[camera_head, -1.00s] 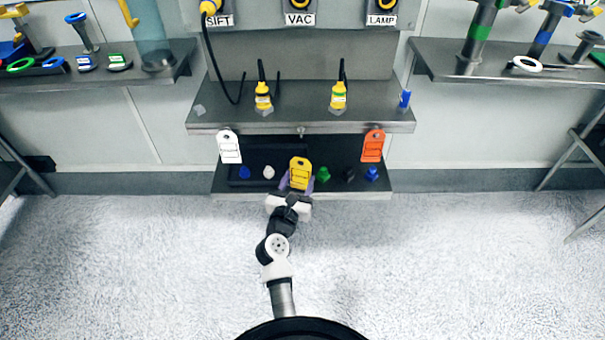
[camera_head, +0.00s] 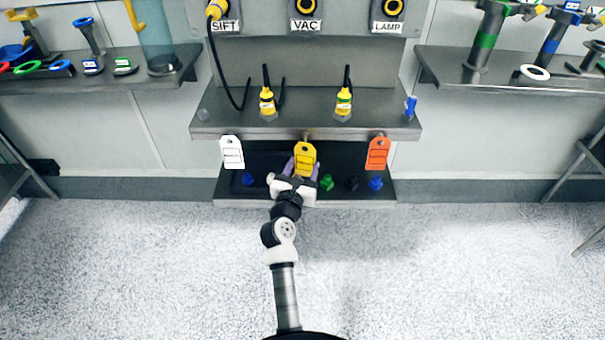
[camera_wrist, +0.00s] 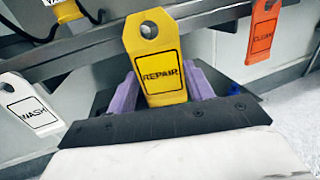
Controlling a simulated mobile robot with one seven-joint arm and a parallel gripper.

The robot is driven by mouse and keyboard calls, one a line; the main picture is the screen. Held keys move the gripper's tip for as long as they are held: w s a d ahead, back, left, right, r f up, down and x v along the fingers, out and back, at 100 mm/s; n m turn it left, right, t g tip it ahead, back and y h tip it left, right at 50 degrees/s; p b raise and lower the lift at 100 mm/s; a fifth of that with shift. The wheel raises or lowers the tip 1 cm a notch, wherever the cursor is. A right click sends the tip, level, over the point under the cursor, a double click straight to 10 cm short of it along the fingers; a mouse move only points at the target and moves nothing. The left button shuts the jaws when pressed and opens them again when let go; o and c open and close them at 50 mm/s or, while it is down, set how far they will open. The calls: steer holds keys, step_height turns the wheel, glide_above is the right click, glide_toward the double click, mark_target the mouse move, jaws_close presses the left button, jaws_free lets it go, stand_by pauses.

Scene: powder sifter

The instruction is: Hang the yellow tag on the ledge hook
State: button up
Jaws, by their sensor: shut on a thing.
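The yellow tag (camera_head: 305,158) stands upright in my gripper (camera_head: 301,172), below the front edge of the ledge (camera_head: 300,133). In the wrist view the yellow tag (camera_wrist: 160,60) reads REPAIR and has a hole near its top. The purple fingers of my gripper (camera_wrist: 162,95) press on its lower sides. The ledge hook (camera_head: 307,138) is a small stub at the ledge's front edge, right by the tag's top. The wrist view does not clearly show a hook through the hole, so I cannot tell whether they touch.
A white WASH tag (camera_head: 231,153) hangs at left and an orange CLEAN tag (camera_head: 377,153) at right of the ledge edge. A lower shelf (camera_head: 345,202) holds several coloured knobs. Two yellow connectors (camera_head: 267,101) stand on the ledge. The floor in front is clear.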

mark_target(301, 166)
steer(key=shift+w+f+b, duration=0.15)
steer(key=shift+w+b, duration=0.3)
steer(key=shift+w, duration=0.45)
steer(key=shift+w+f+b, duration=0.15)
steer(key=shift+w+b, duration=0.3)
steer(key=shift+w, duration=0.45)
steer(key=shift+w+f, duration=0.3)
steer(key=shift+w, duration=0.2)
steer(key=o, duration=1)
steer(key=shift+o, duration=0.2)
steer(key=shift+f, duration=0.1)
